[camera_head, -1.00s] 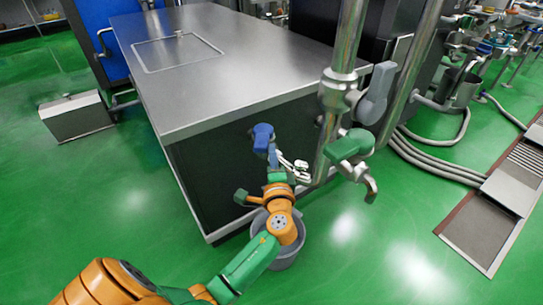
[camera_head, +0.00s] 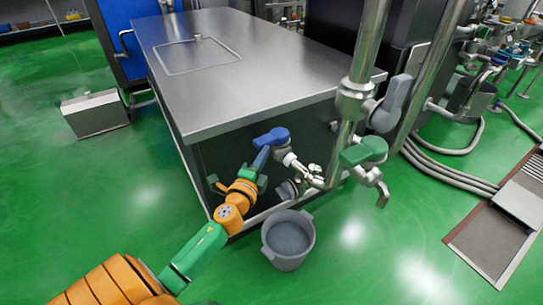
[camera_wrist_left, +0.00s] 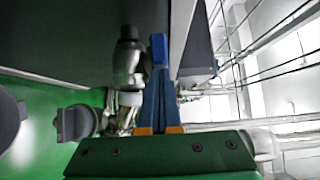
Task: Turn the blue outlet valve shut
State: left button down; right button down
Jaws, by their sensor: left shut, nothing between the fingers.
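The blue outlet valve handle (camera_head: 274,135) is at the front of the steel-topped unit, just below its top edge. It lies roughly crosswise above a short silver valve fitting (camera_head: 302,169). My left gripper (camera_head: 262,158) reaches up from the lower left, its blue fingers shut and empty. The fingertips are at or against the underside of the handle's left part; I cannot tell if they touch. In the left wrist view the shut fingers (camera_wrist_left: 158,95) point at a blue piece (camera_wrist_left: 159,49), which looks like the handle seen end-on. My right gripper is not in view.
A green-handled valve (camera_head: 364,150) and a grey lever (camera_head: 393,102) sit on the upright steel pipe (camera_head: 368,50) to the right. A grey bucket (camera_head: 288,238) stands on the floor below.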

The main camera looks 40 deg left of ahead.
pick_arm(q)
jog(key=shift+a+r, duration=0.1)
jog(key=shift+a, duration=0.45)
